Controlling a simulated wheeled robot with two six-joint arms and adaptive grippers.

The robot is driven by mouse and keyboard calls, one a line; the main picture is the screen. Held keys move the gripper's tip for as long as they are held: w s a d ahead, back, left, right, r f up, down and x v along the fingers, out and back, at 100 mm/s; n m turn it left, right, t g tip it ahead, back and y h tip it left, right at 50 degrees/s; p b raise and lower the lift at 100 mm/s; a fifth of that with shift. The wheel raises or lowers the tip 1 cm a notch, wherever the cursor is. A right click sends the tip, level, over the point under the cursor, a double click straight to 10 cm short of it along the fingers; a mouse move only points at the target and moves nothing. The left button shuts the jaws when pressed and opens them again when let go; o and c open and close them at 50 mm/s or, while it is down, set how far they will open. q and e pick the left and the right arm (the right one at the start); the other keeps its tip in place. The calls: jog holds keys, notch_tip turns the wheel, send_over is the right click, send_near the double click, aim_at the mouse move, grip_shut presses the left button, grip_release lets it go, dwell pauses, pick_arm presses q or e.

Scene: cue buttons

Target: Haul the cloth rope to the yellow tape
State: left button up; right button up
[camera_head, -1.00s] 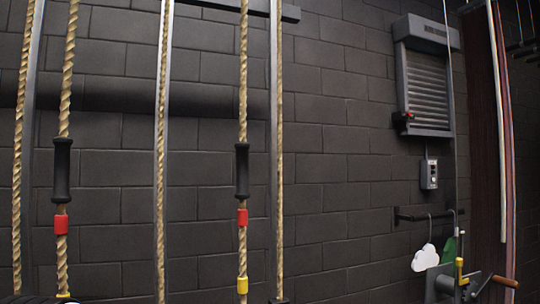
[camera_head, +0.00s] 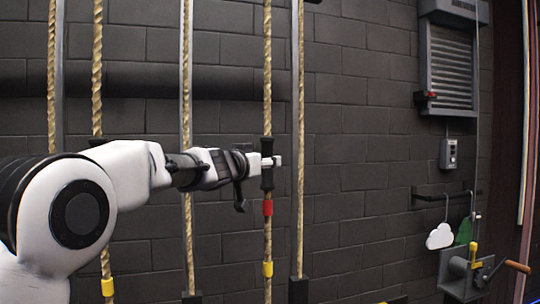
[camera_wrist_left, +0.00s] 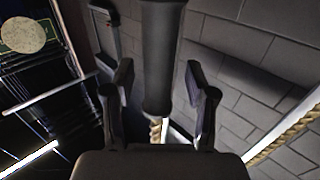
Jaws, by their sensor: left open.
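A tan rope (camera_head: 267,100) hangs on the right of the rope rig, with a black handle (camera_head: 267,181), red tape (camera_head: 267,208) below it and yellow tape (camera_head: 267,268) lower down. My left gripper (camera_head: 272,161) is at this black handle. In the left wrist view my left gripper (camera_wrist_left: 160,95) is open, with the dark handle (camera_wrist_left: 162,55) between its fingers and gaps on both sides. A second handled rope (camera_head: 97,60) hangs at left, with its own yellow tape (camera_head: 108,286); my arm hides its middle. No label shows which one is the cloth rope.
Thinner ropes run along metal posts (camera_head: 297,240) beside the handled ropes. At right are a shuttered box (camera_head: 450,60), a grey switch box (camera_head: 449,154), a white cloud tag (camera_head: 440,236), a green tag (camera_head: 464,230) and a hand-crank winch (camera_head: 470,275). A dark block wall stands behind.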

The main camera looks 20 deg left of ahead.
aim_at(266, 285)
pick_arm(q)
jog(key=shift+w+d+r+p, duration=0.1)
jog(key=shift+w+d+p, duration=0.1)
jog(key=shift+w, duration=0.25)
jog(key=shift+w+d+r+p, duration=0.1)
jog(key=shift+w+p, duration=0.05)
jog(key=shift+w, duration=0.25)
jog(key=shift+f, duration=0.1)
pick_arm(e)
jog(key=shift+s+r, duration=0.15)
jog(key=shift+r, duration=0.55)
pick_arm(q)
jog(key=shift+a, duration=0.1)
jog(key=shift+c, duration=0.3)
grip_shut()
notch_tip(266, 285, down, 34)
jog(key=b, duration=2.5)
jog(key=shift+f, duration=0.1)
pick_arm(e)
notch_tip(266, 285, down, 25)
jog(key=shift+r, duration=0.1)
pick_arm(q)
jog(key=shift+o, duration=0.3)
grip_release()
